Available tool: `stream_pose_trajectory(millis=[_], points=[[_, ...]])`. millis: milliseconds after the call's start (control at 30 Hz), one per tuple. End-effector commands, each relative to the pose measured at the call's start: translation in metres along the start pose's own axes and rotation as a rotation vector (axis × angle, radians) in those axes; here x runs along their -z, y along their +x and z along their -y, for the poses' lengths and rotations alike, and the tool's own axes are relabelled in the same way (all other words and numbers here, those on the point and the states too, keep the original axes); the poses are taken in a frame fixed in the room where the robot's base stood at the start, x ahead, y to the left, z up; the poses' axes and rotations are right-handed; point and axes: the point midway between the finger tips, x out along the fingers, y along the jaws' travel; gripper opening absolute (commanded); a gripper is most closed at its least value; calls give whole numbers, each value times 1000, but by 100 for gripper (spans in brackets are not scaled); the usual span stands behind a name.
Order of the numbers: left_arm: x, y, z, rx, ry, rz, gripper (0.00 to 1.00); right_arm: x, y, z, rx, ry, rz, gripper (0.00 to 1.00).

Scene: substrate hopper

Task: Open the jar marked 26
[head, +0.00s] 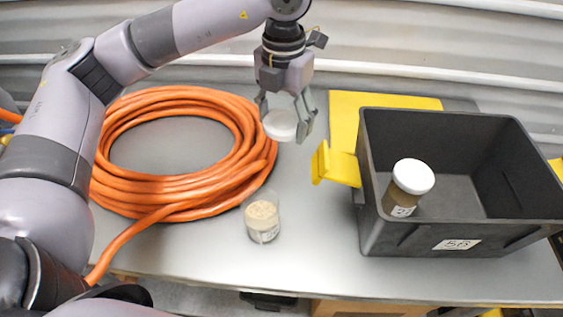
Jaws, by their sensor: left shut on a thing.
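My left gripper (284,116) is shut on a white round lid (280,126) and holds it in the air, behind and above an open jar. That open jar (262,218) is clear, stands upright on the table near the front edge and has pale beige grains in it. Its label faces front, but I cannot read the number surely. A second jar (404,192) with a white lid on and brown contents stands in the left part of the black crate; its label is partly hidden by the crate wall. My right gripper is not in view.
A coil of orange hose (190,195) lies at the left. A yellow sheet (345,105) lies behind the crate. Grey table (320,240) shows between jar and crate.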

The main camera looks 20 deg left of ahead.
Motion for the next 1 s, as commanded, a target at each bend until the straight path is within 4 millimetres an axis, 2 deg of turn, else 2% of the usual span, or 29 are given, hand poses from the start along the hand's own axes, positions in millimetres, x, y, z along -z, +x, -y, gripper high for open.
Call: stream_pose_trajectory(millis=[300, 500, 600, 767, 867, 1000], points=[[-14, -14, 7, 3, -725, 3, 29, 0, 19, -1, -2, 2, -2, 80], [-19, -23, 10, 2, -1088, 4, 29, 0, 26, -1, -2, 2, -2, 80], [-20, -26, 11, 3, -1201, 5, 29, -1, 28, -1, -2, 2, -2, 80], [-21, -23, 12, 1, -1285, 2, 29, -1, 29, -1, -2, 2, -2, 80], [-20, -8, 12, -1, -1293, -1, 29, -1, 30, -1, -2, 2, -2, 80], [-19, 26, 11, -4, -1295, -2, 29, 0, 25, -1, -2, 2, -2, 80]])
